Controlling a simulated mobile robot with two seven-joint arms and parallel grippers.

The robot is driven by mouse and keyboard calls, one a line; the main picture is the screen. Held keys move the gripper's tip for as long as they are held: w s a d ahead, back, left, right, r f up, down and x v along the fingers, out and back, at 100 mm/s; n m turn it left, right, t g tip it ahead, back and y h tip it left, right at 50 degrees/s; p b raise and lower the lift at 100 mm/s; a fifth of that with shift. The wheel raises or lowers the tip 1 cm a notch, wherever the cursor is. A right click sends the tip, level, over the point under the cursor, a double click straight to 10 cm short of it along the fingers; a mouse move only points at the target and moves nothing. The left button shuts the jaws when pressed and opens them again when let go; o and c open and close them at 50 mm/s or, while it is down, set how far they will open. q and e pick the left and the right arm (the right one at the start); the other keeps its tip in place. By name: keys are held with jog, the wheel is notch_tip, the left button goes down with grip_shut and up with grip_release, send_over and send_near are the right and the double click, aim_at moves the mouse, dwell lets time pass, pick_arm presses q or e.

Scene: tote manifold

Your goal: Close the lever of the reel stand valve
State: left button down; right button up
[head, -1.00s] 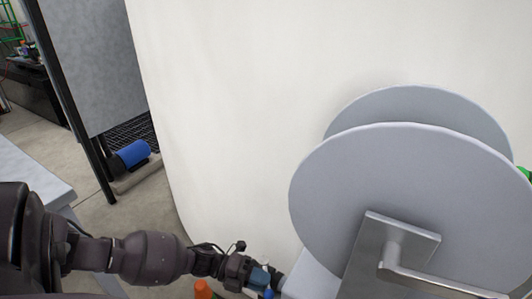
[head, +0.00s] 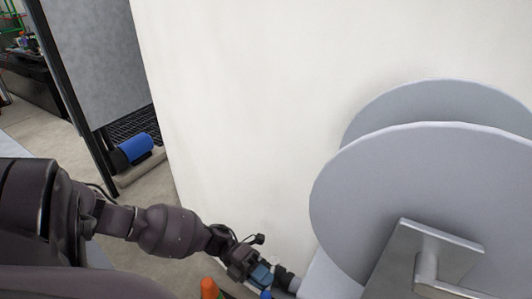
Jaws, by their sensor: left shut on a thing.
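The reel stand, with two large grey discs (head: 400,185) and a metal crank bracket (head: 435,250), fills the right side of the head view. My left gripper (head: 288,281) reaches in low at the centre, beside the stand's pale left edge (head: 322,282). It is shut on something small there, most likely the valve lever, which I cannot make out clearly. A small blue piece (head: 266,295) shows just below the gripper at the bottom edge. The valve body and lever angle are hidden or out of frame. My right gripper is not in view.
An orange-topped object (head: 208,288) stands just left of my left gripper. A large white curved wall (head: 240,110) rises behind the arm and stand. A blue cylinder (head: 133,148) lies on a low ledge at the left, near a grey panel (head: 92,60).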

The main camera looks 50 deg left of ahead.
pick_arm(q)
jog(key=shift+s+f, duration=0.1)
jog(key=shift+s, duration=0.15)
jog(key=shift+d, duration=0.1)
jog(key=c, duration=1.4)
grip_release()
jog(key=p+v, duration=0.1)
jog(key=v, duration=1)
jog(key=shift+w, duration=0.15)
jog(key=shift+o, duration=0.3)
